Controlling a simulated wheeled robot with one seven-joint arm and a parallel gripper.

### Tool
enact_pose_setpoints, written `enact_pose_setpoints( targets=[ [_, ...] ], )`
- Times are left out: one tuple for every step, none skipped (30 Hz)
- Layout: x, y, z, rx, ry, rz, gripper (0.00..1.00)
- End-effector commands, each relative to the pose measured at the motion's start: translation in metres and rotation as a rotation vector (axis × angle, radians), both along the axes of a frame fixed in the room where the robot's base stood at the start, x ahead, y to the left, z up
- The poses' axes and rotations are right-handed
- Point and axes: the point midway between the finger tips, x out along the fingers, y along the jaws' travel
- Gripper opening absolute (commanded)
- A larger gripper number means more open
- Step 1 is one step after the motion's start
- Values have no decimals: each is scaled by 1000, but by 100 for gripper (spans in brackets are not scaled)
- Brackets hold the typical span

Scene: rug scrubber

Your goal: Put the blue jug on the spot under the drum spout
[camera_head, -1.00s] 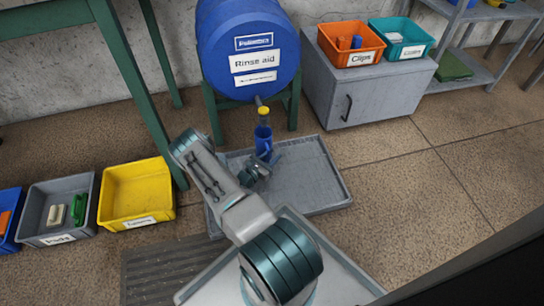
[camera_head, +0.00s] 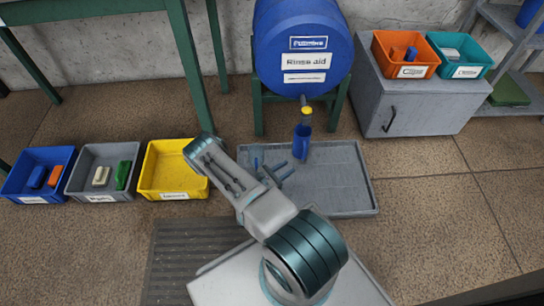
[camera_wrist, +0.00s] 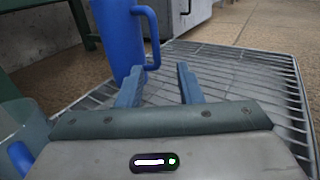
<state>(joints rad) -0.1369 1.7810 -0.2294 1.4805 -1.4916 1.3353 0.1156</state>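The blue jug (camera_head: 301,143) stands upright at the back of the grey tray (camera_head: 345,190), just below the yellow-tipped spout (camera_head: 306,110) of the blue drum (camera_head: 302,42). In the wrist view the jug (camera_wrist: 120,40) is ahead and to the left, its handle on its right side. My gripper (camera_head: 278,175) is to the left and front of the jug in the head view. In the wrist view its blue fingers (camera_wrist: 158,86) are spread with nothing between them. The left finger overlaps the jug's lower part, so I cannot tell whether they touch. The spot itself is not visible.
Blue, grey and yellow bins (camera_head: 170,182) stand on the floor at left. A grey cabinet (camera_head: 415,105) with orange and teal bins is at right. A green table leg (camera_head: 192,75) rises left of the drum. The tray's right part is clear.

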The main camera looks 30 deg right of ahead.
Motion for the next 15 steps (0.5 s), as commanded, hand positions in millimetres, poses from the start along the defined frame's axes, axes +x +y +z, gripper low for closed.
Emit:
enact_pose_setpoints(
  targets=[
    [1, 0, 3, 2, -6, -5, 33],
    [3, 1, 5, 4, -11, -11, 33],
    [4, 1, 9, 8, -18, -23, 33],
    [6, 2, 14, 13, -28, -35, 33],
    [7, 2, 19, 18, -39, -50, 33],
    [10, 3, 28, 26, -56, -71, 33],
    [11, 4, 34, 34, -69, -91, 33],
    [13, 5, 42, 42, -85, -110, 33],
    [15, 7, 52, 54, -106, -139, 33],
    [16, 8, 60, 63, -121, -159, 33],
    [18, 9, 67, 72, -138, -180, 33],
    [19, 11, 77, 86, -157, -208, 33],
    [20, 13, 84, 97, -173, -228, 33],
    [20, 15, 91, 107, -188, -249, 33],
    [21, 17, 100, 121, -208, -275, 33]
  ],
)
